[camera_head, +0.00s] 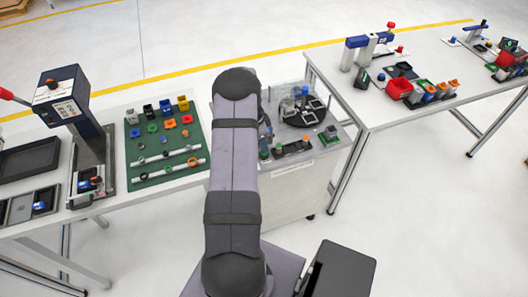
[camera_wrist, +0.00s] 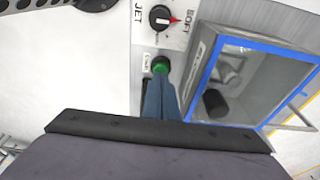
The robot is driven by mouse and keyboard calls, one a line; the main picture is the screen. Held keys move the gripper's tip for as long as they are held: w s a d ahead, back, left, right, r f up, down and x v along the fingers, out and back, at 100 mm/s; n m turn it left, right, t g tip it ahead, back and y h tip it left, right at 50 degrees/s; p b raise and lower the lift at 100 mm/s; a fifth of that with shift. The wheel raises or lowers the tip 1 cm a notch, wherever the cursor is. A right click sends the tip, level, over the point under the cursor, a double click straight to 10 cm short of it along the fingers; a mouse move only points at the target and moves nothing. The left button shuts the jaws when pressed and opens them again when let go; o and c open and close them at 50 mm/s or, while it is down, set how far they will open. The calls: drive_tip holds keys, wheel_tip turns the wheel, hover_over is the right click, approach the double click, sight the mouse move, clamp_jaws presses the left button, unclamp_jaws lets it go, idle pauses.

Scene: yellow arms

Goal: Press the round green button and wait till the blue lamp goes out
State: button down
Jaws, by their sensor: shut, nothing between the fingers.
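The round green button (camera_wrist: 161,65) sits on a pale panel in the wrist view, below a black knob. My gripper (camera_wrist: 161,83) shows there as two blue fingers closed together, with nothing between them. Its tips are just below the button in the picture and appear to reach its lower edge. I cannot tell whether they touch or press it. In the head view my arm hides the gripper and the spot it works at. I cannot pick out a lit blue lamp in either view.
The black knob (camera_wrist: 162,18) with a red pointer stands between JET and SOFT labels. A grey box with a blue-framed window (camera_wrist: 205,92) stands close right of the fingers. In the head view, a green mat (camera_head: 150,178) with small parts lies left of my arm.

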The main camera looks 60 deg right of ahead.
drive_tip(key=shift+f, duration=0.2)
drive_tip(key=shift+f+b, duration=0.35)
drive_tip(key=shift+b, duration=0.1)
drive_tip(key=shift+f+b, duration=0.3)
drive_tip(key=shift+r, duration=0.15)
idle(0.4)
wheel_tip(320, 180, up, 7)
drive_tip(key=p, duration=0.4)
drive_tip(key=shift+r, duration=0.15)
idle(0.4)
